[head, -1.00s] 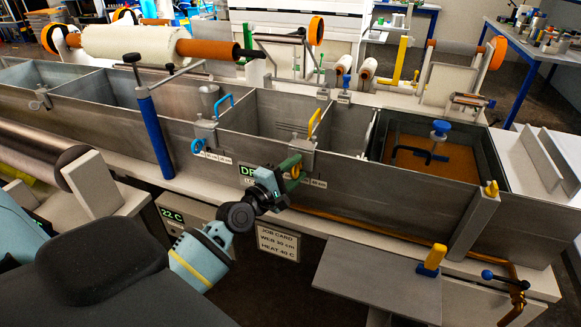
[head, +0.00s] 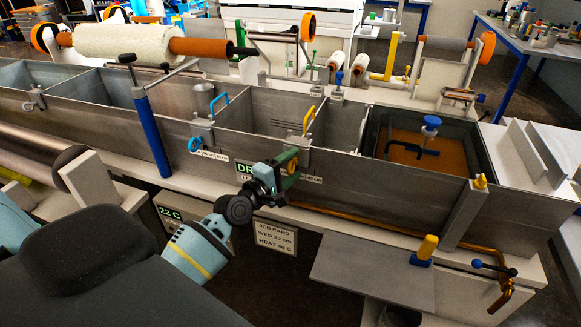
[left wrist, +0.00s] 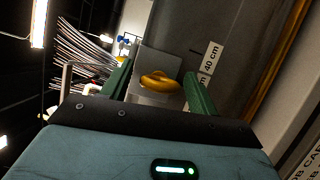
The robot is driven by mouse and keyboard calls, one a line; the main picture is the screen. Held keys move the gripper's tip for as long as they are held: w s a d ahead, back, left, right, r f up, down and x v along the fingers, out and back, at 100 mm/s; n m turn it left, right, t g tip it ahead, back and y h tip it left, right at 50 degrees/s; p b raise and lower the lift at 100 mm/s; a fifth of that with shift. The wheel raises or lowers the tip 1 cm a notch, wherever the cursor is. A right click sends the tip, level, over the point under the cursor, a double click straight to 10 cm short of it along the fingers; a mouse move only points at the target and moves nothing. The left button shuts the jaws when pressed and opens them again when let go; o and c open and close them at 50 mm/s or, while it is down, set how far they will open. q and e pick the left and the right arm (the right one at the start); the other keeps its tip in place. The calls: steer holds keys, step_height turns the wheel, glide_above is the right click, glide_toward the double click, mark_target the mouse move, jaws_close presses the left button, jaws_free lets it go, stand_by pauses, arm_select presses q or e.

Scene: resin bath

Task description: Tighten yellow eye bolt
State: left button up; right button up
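The yellow eye bolt (head: 291,166) sits on a grey block at the front wall of the bath, below the yellow-handled gate (head: 309,118). In the left wrist view the eye bolt (left wrist: 160,82) shows as a yellow loop against the pale block (left wrist: 155,62). My left gripper (head: 285,168) is at the eye bolt. Its two green fingers (left wrist: 158,86) stand on either side of the loop, with a visible gap at each side. The fingers partly cover the bolt in the head view. My right gripper is not in view.
A blue eye bolt (head: 195,145) and blue-handled gate (head: 219,103) stand to the left. A blue post (head: 153,135) rises beyond them. At the right are an orange-brown bath (head: 405,152), a grey shelf (head: 375,275) and a copper pipe (head: 505,285).

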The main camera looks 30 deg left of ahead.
arm_select(q)
steer(key=s+a, duration=0.1)
steer(key=s, duration=0.6)
steer(key=shift+s+f, duration=0.15)
steer(key=shift+s, duration=0.25)
steer(key=shift+a, duration=0.1)
stand_by(0.4)
steer(key=s+d+f+m+g, duration=0.3)
steer(key=s+d+f+m, duration=0.2)
steer(key=s+f, duration=0.4)
steer(key=s+d+f+m+g, duration=0.3)
steer(key=s+d+f+m, duration=0.2)
steer(key=s+f+m, duration=0.3)
steer(key=s+d+f+m+g, duration=0.3)
steer(key=s+d+f+m, duration=0.3)
steer(key=s+f, duration=0.4)
steer(key=s, duration=0.4)
steer(key=shift+f+y, duration=0.4)
